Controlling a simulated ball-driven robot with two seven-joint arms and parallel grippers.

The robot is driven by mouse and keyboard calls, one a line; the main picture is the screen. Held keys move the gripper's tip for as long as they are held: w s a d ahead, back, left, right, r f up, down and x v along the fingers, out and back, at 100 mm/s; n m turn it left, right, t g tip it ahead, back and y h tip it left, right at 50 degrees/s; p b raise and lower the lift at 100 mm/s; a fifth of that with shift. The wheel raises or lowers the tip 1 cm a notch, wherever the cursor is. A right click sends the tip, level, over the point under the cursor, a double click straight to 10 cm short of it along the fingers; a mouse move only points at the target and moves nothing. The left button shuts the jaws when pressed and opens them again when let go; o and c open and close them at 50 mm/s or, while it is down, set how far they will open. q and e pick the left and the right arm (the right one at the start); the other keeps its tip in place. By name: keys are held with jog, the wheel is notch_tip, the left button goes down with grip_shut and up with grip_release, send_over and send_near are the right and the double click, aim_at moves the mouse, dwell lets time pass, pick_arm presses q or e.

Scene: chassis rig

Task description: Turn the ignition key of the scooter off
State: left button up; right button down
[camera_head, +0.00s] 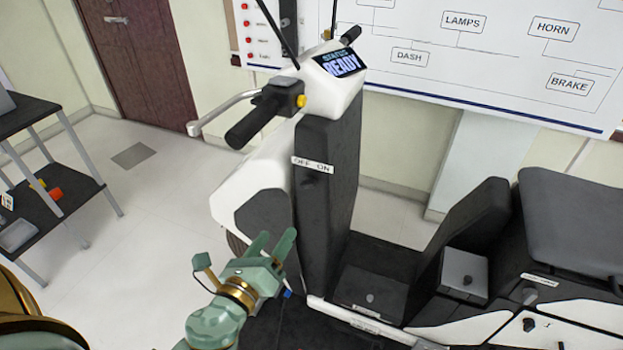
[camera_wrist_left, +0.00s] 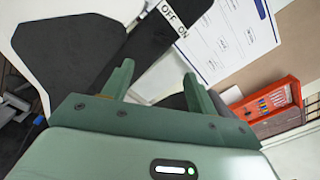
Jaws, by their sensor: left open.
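The scooter (camera_head: 345,75) stands with its dark front column (camera_head: 330,215) facing me. A white OFF ON label (camera_head: 312,165) is on the column, and the dark ignition key (camera_head: 309,181) sits just below it, small and hard to read for its angle. The dash display (camera_head: 340,63) reads STATUS READY. My left gripper (camera_head: 276,238) is open and empty, below and left of the key, apart from it. In the left wrist view, the OFF ON label (camera_wrist_left: 173,18) is above the open fingers; I cannot make out the key there. My right gripper is not in view.
The handlebar grip and brake lever (camera_head: 225,110) stick out left above the column. A black shelf table (camera_head: 45,185) stands at far left. Open floor lies between table and scooter.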

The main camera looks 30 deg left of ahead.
pick_arm(q)
jog(key=m+p, duration=0.1)
jog(key=p, duration=0.1)
send_near(308, 187)
jog(key=w, duration=0.9)
jog(key=shift+w+a, duration=0.15)
jog(key=shift+a, duration=0.2)
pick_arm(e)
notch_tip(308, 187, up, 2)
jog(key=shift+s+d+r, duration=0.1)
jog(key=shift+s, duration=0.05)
pick_arm(q)
jog(key=c, duration=1)
